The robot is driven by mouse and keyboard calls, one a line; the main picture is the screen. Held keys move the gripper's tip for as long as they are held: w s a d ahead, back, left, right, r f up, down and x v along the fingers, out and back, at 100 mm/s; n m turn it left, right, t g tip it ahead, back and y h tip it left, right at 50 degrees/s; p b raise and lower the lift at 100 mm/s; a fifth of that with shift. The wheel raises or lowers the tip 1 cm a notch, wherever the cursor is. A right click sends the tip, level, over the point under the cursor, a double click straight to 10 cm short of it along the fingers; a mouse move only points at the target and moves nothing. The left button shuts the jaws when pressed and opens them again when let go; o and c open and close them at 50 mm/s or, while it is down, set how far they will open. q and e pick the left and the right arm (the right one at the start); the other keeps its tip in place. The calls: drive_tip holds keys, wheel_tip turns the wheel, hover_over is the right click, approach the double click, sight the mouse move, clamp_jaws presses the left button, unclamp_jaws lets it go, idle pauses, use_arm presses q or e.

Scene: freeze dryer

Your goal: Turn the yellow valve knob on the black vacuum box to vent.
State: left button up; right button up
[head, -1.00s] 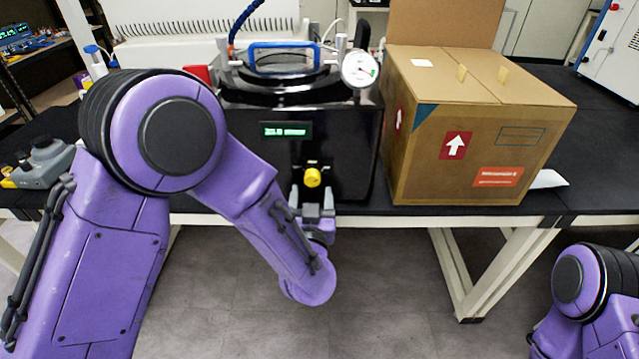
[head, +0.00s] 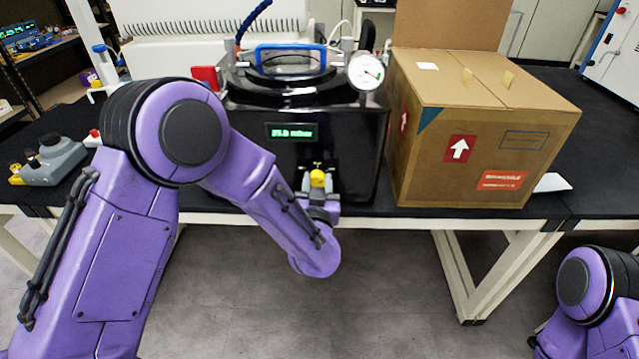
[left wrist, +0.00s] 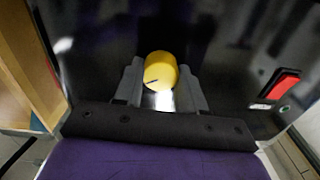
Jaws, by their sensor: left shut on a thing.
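The black vacuum box (head: 350,150) stands on the bench with a lit green display (head: 291,132) on its front. The yellow valve knob (head: 317,178) is on the front face below the display. In the left wrist view the knob (left wrist: 160,70) shows a dark pointer mark towards its lower left. My left gripper (head: 318,188) is at the knob, with a grey finger on each side of it, shut on it. In the left wrist view the fingers of my left gripper (left wrist: 161,82) flank the knob. My right gripper is out of view.
A cardboard box (head: 470,150) stands close on the right of the vacuum box. A round gauge (head: 366,71) and a blue handle (head: 292,54) are on top of the vacuum box. A grey device (head: 52,162) sits at the left. A red switch (left wrist: 284,84) shows in the wrist view.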

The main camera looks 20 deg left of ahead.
use_arm(q)
drive_tip(key=shift+d+n, duration=0.1)
drive_tip(key=shift+n, duration=0.2)
drive_tip(key=n+b, duration=0.1)
drive_tip(key=n, duration=0.4)
drive_tip(key=shift+n+b, duration=0.35)
drive_tip(key=shift+n, duration=0.05)
drive_tip(key=n, duration=0.1)
drive_tip(key=n+b, duration=0.1)
drive_tip(key=n, duration=0.1)
drive_tip(key=shift+a+n, duration=0.2)
drive_tip(key=shift+n, duration=0.1)
drive_tip(key=n+b, duration=0.1)
drive_tip(key=n, duration=0.1)
drive_tip(key=shift+n+b, duration=0.3)
drive_tip(key=shift+n, duration=0.1)
drive_tip(key=n+b, duration=0.2)
drive_tip(key=n, duration=0.1)
drive_tip(key=shift+w+n, duration=0.1)
drive_tip(key=shift+n, duration=0.2)
drive_tip(key=n+b, duration=0.2)
drive_tip(key=shift+n, duration=0.4)
drive_tip(key=n+b, duration=0.2)
drive_tip(key=n, duration=0.1)
drive_tip(key=shift+a, duration=0.1)
drive_tip(key=shift+n+b, duration=0.55)
drive_tip(key=shift+n, duration=0.25)
drive_tip(key=shift+r, duration=0.15)
